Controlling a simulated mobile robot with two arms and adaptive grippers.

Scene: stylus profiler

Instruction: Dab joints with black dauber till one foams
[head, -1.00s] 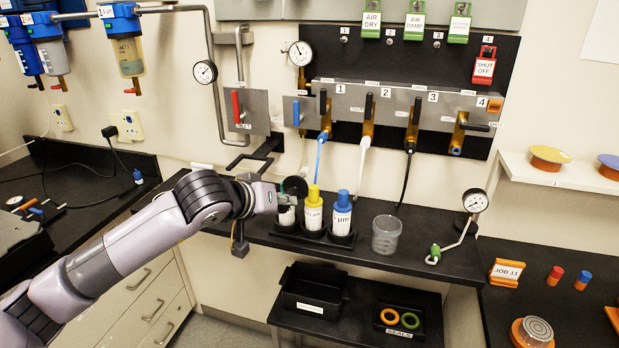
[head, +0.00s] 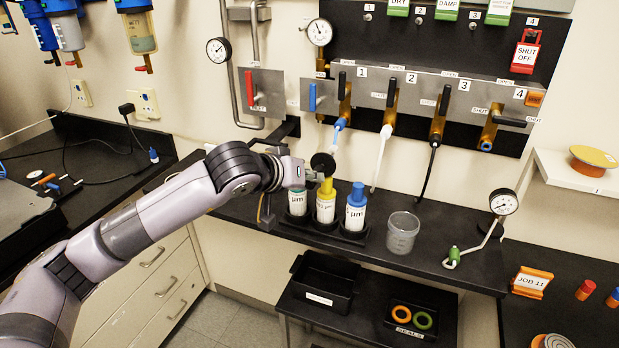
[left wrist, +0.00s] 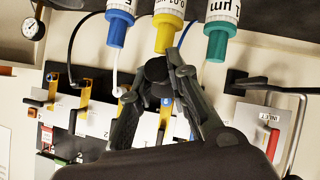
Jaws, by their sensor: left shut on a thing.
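My left gripper (head: 300,178) is shut on the black dauber (head: 323,163); its round black head shows above the yellow-tipped bottle (head: 326,204). In the left wrist view the dauber (left wrist: 156,70) sits between the fingers (left wrist: 155,88). The dauber is apart from the hose joints. On the grey valve panel (head: 420,98), valve 1 has a joint with a blue hose (head: 339,127), valve 2 a white hose (head: 386,132), valve 3 a black hose (head: 434,147). Valve 4 (head: 487,142) has a blue end and no hose. I see no foam. My right gripper is out of view.
Close below the gripper, a black rack holds the yellow-tipped bottle, a blue-tipped bottle (head: 356,208) and a third bottle (head: 297,203), partly covered. A clear beaker (head: 402,234) and a gauge (head: 503,202) stand to the right. A black bin (head: 326,283) is on the lower shelf.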

